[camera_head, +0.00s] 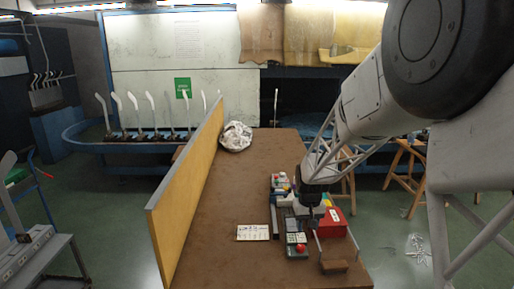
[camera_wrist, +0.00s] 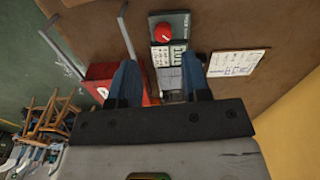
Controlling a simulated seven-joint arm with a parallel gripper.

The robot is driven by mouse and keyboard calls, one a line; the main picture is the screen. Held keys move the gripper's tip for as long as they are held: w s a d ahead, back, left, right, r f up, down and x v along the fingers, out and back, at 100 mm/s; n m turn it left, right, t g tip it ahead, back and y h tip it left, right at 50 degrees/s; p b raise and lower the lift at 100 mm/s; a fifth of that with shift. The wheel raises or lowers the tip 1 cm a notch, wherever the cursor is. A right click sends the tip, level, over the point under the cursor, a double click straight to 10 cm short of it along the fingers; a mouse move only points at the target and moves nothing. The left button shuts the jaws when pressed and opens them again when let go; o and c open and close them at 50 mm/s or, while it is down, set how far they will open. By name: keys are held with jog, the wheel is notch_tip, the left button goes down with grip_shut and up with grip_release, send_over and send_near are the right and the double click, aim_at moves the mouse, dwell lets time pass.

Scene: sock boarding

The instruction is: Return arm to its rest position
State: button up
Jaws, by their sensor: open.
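My gripper (camera_wrist: 162,90) is open in the wrist view, with its two blue fingers apart and nothing seen held between them. In the head view my arm reaches down from the upper right. Its end is over the control boxes on the brown table (camera_head: 190,262), and the fingers are hard to make out there. A grey control panel with a red button (camera_head: 300,248) stands just in front of the arm's end. The panel (camera_wrist: 170,50) also shows beyond the fingertips in the wrist view. A red box (camera_head: 333,222) stands right of the arm's end, partly hidden in the wrist view.
A yellow partition (camera_head: 190,190) runs along the table's left side. A white printed card (camera_head: 253,232) lies flat left of the panel. A crumpled pale bundle (camera_head: 236,136) lies at the table's far end. White sock forms (camera_head: 133,110) stand on a blue-edged rail behind. Wooden trestles (camera_head: 405,170) stand right.

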jog(key=s+r, duration=0.8)
jog(key=s, duration=0.1)
jog(key=s+r+t, duration=0.1)
jog(key=s+r, duration=0.3)
jog(key=s, duration=1.1)
jog(key=s+r+m+t, duration=0.1)
jog(key=s+r, duration=0.3)
jog(key=s, duration=1.1)
jog(key=shift+s+d, duration=0.35)
jog(key=shift+d, duration=0.05)
